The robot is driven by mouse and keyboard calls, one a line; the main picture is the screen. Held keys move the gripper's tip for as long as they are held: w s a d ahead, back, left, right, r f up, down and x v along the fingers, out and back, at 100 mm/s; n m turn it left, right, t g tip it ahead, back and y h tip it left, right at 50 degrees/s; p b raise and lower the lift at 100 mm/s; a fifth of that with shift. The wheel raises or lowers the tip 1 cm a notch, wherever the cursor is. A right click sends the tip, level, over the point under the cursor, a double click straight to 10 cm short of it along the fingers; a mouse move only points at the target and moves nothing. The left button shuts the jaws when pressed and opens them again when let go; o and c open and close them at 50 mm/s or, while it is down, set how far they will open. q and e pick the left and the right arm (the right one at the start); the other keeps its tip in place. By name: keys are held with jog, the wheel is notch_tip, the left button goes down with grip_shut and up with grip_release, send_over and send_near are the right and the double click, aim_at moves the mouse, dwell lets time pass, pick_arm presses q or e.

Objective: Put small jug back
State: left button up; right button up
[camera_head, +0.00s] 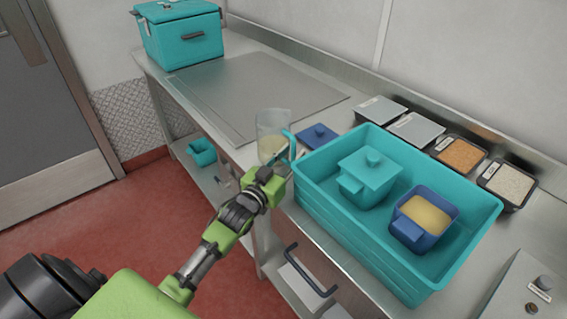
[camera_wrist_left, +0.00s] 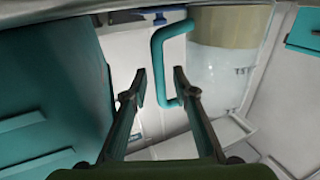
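The small clear jug (camera_head: 272,128) with a teal handle stands at the counter's front, left of the teal crate, with pale yellow contents low in it. It also shows in the left wrist view (camera_wrist_left: 225,70). My left gripper (camera_head: 275,172) is at the handle side of the jug. In the left wrist view its two fingers (camera_wrist_left: 160,80) are apart, with the teal handle (camera_wrist_left: 157,65) between or just beyond the fingertips. I cannot tell whether they touch it. My right gripper is out of view.
The teal crate (camera_head: 345,238) holds a lidded teal pot (camera_head: 368,178) and a blue pot (camera_head: 424,215) with yellow contents. A blue lid (camera_head: 319,137) lies behind. Ingredient trays (camera_head: 461,154) line the back. A grey board (camera_head: 255,92) lies clear at left.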

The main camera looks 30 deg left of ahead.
pick_arm(q)
jog(key=s+b, duration=0.1)
jog(key=s, duration=1.1)
jog(key=shift+b, duration=0.3)
jog(key=shift+a+f, duration=0.1)
